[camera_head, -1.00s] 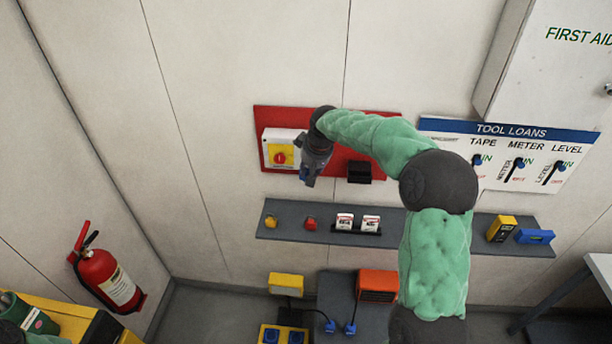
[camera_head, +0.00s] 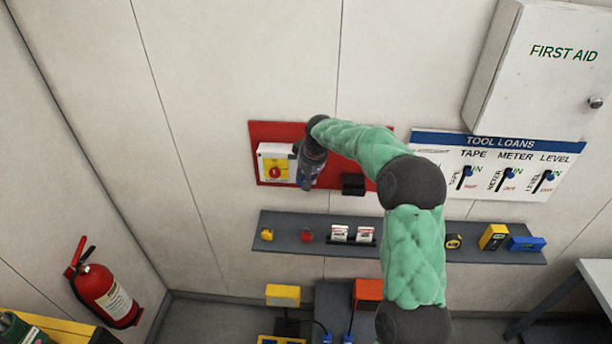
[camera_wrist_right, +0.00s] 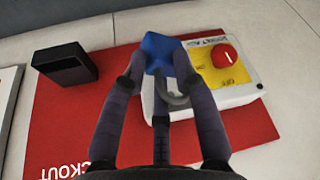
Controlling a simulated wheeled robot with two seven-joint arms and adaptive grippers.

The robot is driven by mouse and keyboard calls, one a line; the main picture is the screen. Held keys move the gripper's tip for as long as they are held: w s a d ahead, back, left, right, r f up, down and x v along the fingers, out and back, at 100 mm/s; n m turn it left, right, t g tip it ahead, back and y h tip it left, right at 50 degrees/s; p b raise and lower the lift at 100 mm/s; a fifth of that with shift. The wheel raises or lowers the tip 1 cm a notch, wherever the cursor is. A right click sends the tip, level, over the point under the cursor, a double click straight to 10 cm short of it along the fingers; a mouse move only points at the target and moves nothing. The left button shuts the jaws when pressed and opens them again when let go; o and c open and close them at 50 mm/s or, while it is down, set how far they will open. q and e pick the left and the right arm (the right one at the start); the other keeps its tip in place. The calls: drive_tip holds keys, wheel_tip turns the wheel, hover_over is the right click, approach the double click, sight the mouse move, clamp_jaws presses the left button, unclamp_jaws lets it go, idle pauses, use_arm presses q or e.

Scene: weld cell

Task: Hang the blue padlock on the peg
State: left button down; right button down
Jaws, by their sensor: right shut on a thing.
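My right gripper (camera_head: 306,182) is in front of the red lockout board (camera_head: 268,131), just right of the white and yellow switch box with a red knob (camera_head: 274,172). In the right wrist view it is shut on the blue padlock (camera_wrist_right: 160,48), whose body sits between the fingertips. The padlock's grey shackle (camera_wrist_right: 180,98) curves back toward the camera, over the edge of the switch box (camera_wrist_right: 240,93). I cannot make out a peg; the gripper covers part of the board. I cannot tell whether the padlock touches anything there. My left gripper is not in view.
A black box (camera_head: 353,184) sticks out from the board, right of the gripper. Below runs a grey shelf (camera_head: 285,246) with yellow and red padlocks, tags, a tape and other tools. A tool loans panel (camera_head: 515,158) and first aid cabinet (camera_head: 545,75) are at right.

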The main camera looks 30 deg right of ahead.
drive_tip(key=w+d+p, duration=0.3)
drive_tip(key=shift+w+f, duration=0.35)
drive_tip(key=shift+w, duration=0.05)
idle(0.4)
drive_tip(key=shift+f, duration=0.1)
idle(0.6)
drive_tip(key=c, duration=1.3)
unclamp_jaws()
drive_tip(key=o, duration=0.4)
drive_tip(key=shift+w+d+f, duration=0.15)
drive_tip(key=shift+w, duration=0.05)
drive_tip(key=shift+w+d+f, duration=0.1)
